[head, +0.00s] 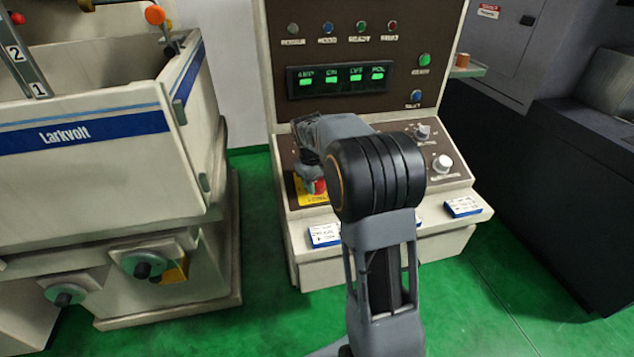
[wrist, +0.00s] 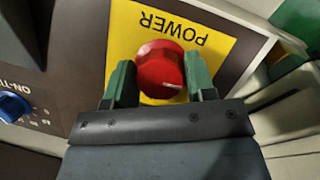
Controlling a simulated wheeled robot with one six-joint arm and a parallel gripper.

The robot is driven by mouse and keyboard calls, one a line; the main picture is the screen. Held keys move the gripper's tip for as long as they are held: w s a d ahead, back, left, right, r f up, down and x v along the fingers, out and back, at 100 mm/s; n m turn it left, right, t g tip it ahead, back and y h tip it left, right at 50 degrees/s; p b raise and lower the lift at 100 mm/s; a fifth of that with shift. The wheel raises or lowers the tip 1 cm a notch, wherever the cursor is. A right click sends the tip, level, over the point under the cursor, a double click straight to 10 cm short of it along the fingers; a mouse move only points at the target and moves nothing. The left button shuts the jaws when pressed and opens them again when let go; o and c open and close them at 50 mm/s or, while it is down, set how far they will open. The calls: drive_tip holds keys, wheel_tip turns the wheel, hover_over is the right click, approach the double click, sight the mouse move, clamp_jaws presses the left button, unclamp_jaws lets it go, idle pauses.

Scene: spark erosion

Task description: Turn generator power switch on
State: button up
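The power switch (wrist: 160,70) is a round red knob on a yellow plate (wrist: 204,45) marked POWER, upside down in the wrist view. In the head view the red knob (head: 319,186) shows only in part beside my arm, low on the left of the generator's sloped panel. My gripper (wrist: 159,83) has its two green fingers apart, one on each side of the knob. I cannot tell whether the fingers touch it. In the head view my gripper (head: 309,165) is over the knob and partly hidden by my wrist.
The generator (head: 362,20) has a lit green display (head: 341,78) and several indicator lamps. A blue knob (wrist: 14,106) lies left of the switch in the wrist view. A Larkvolt machine (head: 95,150) stands left.

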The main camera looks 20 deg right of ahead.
drive_tip(key=shift+f, duration=0.1)
drive_tip(key=c, duration=0.3)
drive_tip(key=shift+c, duration=0.2)
drive_tip(key=m+y, duration=0.1)
drive_tip(key=m, duration=0.3)
drive_tip(key=shift+s+f, duration=0.1)
drive_tip(key=m+y, duration=0.1)
drive_tip(key=m, duration=0.2)
drive_tip(key=shift+m, duration=0.3)
drive_tip(key=m+y, duration=0.1)
drive_tip(key=m, duration=0.1)
drive_tip(key=m+t+y, duration=0.1)
drive_tip(key=m, duration=0.2)
drive_tip(key=shift+a+f, duration=0.1)
drive_tip(key=shift+m+t+y, duration=0.3)
drive_tip(key=shift+m+t, duration=0.3)
drive_tip(key=shift+m, duration=1.6)
